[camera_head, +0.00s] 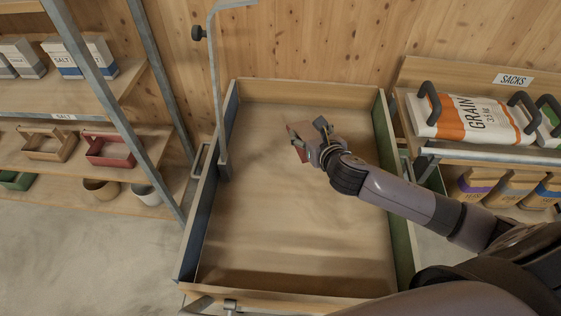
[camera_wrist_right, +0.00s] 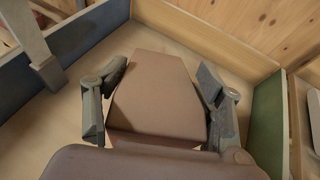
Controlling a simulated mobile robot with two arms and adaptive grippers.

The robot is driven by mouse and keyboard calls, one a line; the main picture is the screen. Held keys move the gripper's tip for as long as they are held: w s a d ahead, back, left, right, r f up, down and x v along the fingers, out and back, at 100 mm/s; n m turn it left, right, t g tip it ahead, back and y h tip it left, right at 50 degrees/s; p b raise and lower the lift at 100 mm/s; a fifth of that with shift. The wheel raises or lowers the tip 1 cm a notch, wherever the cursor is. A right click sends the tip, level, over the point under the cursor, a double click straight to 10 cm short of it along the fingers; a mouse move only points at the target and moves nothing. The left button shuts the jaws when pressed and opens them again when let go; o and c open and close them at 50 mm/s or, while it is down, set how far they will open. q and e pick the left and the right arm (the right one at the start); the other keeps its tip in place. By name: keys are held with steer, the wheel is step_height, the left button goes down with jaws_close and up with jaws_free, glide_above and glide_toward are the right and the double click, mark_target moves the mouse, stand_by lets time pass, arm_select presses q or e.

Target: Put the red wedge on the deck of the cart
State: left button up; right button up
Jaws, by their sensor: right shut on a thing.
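The red wedge (camera_head: 303,151) is a dull reddish-brown block, held by my right gripper (camera_head: 312,140) over the back middle of the cart deck. In the right wrist view the wedge (camera_wrist_right: 157,95) fills the space between the two fingers of my right gripper (camera_wrist_right: 160,100), which press on its sides. The cart deck (camera_head: 290,235) is a bare wooden floor inside low walls. I cannot tell whether the wedge touches the deck or is just above it. My left gripper is not in view.
The cart has raised walls on its sides and back (camera_head: 310,92), and a grey metal post (camera_head: 217,100) at its left. Shelves with wooden trays (camera_head: 108,150) stand at left. A rack with grain sacks (camera_head: 465,117) stands at right. The rest of the deck is clear.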

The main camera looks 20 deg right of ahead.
steer(key=shift+w+f, duration=0.15)
steer(key=shift+f, duration=0.1)
step_height(320, 180, down, 8)
steer(key=s, duration=0.1)
steer(key=shift+s+d+r+b, duration=0.15)
steer(key=shift+r+b, duration=0.1)
steer(key=shift+b, duration=0.05)
steer(key=f, duration=0.4)
steer(key=shift+w+f+b, duration=0.25)
steer(key=shift+f+b, duration=0.05)
steer(key=shift+b, duration=0.1)
step_height(320, 180, down, 6)
steer(key=shift+f+b, duration=0.1)
steer(key=shift+b, duration=0.9)
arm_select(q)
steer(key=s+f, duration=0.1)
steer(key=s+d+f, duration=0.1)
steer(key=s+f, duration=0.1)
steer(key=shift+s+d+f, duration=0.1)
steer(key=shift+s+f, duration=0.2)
arm_select(e)
steer(key=shift+f, duration=0.3)
steer(key=shift+f, duration=0.1)
